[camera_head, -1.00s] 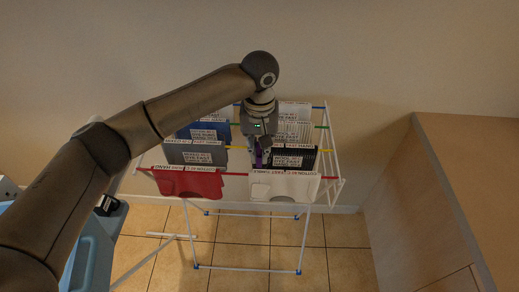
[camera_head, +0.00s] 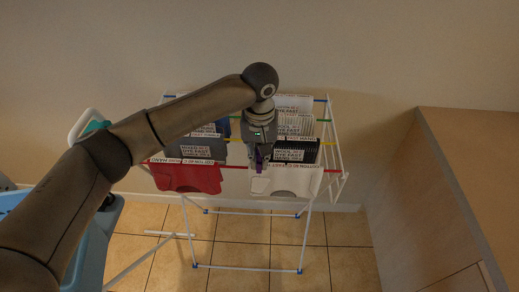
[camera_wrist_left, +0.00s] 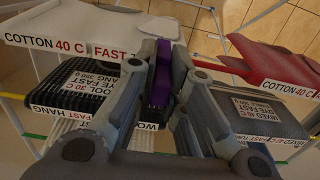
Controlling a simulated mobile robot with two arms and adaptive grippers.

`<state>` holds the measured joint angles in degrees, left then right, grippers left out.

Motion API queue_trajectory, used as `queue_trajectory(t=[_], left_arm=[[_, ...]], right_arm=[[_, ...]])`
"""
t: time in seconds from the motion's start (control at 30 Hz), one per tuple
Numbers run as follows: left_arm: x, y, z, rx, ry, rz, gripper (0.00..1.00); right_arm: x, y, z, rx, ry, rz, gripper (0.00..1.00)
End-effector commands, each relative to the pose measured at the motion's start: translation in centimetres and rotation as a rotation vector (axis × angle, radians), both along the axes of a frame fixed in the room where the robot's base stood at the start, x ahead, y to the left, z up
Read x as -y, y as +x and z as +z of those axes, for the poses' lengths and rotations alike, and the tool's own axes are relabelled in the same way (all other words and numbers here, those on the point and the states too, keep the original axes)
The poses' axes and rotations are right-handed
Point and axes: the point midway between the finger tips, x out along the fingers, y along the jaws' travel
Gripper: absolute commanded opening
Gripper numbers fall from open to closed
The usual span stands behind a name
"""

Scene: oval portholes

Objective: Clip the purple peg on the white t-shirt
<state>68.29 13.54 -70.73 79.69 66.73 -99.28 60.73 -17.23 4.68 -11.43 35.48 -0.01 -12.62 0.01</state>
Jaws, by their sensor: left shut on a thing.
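The white t-shirt (camera_head: 287,181) hangs on the red front line of the drying rack, right of the red t-shirt. It also shows at the upper left of the left wrist view (camera_wrist_left: 75,32). My left gripper (camera_head: 258,157) is shut on the purple peg (camera_wrist_left: 161,75), which points away from the wrist camera. In the head view the peg (camera_head: 259,163) overlaps the upper left corner of the white t-shirt. Whether it touches the cloth I cannot tell. The fingers hide part of the peg. My right gripper is not in view.
The red t-shirt (camera_head: 186,178) hangs on the same line to the left. A black striped garment (camera_head: 296,151) and several others hang on the lines behind. A wooden cabinet (camera_head: 460,170) stands at the right. A light blue container (camera_head: 96,240) is at the lower left.

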Motion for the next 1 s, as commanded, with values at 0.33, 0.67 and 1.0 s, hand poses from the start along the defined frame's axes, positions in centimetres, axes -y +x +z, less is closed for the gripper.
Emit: queue_trajectory(t=[0.33,0.67,1.0], left_arm=[[0.05,-0.01,-0.72,0.000,-0.001,0.000,0.03],[0.04,-0.02,-0.79,0.000,-0.001,0.000,0.03],[0.05,-0.04,-0.91,0.000,-0.001,0.000,0.37]], right_arm=[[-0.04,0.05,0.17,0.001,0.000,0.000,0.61],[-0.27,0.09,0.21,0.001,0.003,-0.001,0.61],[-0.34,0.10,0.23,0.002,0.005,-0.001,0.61]])
